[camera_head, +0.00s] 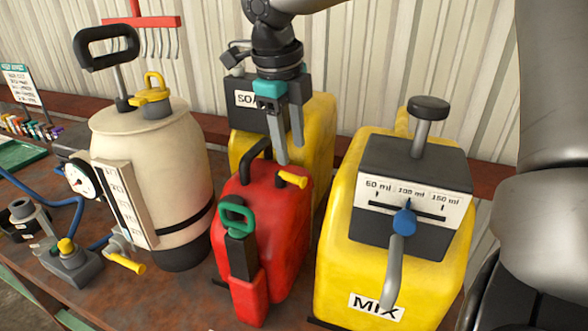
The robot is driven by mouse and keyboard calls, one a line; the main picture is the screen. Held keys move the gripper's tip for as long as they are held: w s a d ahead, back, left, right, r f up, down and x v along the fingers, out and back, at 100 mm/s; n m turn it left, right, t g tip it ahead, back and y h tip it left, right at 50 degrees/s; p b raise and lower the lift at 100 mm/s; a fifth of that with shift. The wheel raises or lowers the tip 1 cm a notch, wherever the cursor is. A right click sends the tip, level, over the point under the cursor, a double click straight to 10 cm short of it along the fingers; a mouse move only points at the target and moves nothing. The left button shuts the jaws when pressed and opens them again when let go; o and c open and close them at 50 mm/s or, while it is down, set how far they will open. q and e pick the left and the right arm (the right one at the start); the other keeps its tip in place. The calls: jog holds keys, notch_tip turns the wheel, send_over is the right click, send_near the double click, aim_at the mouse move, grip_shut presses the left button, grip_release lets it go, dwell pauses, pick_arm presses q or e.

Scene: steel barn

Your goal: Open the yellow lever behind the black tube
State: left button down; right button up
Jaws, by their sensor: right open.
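A red can (285,220) stands on the bench. A short yellow lever (292,178) sticks out from its top, to the right of the can's black handle. A black tube (242,257) with a green looped grip (236,214) stands on the can's front, with the yellow lever behind it and to the right. My right gripper (290,153) reaches down from above, in front of the rear yellow canister. It is open and empty. Its fingertips are just above the yellow lever; whether they touch it cannot be told. My left gripper is out of view.
A cream tank (152,165) with a gauge, black pump handle and yellow cap stands left. A yellow MIX dispenser (340,250) stands close right. A yellow canister (315,135) is behind the red can. A valve with another yellow handle (127,263) lies front left.

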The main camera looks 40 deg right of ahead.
aim_at(295, 176)
jog(key=f, duration=0.4)
jog(key=d+f, duration=0.1)
jog(key=f, duration=0.1)
jog(key=shift+w+d+f, duration=0.1)
jog(key=shift+w+f, duration=0.1)
grip_shut()
dwell(0.4)
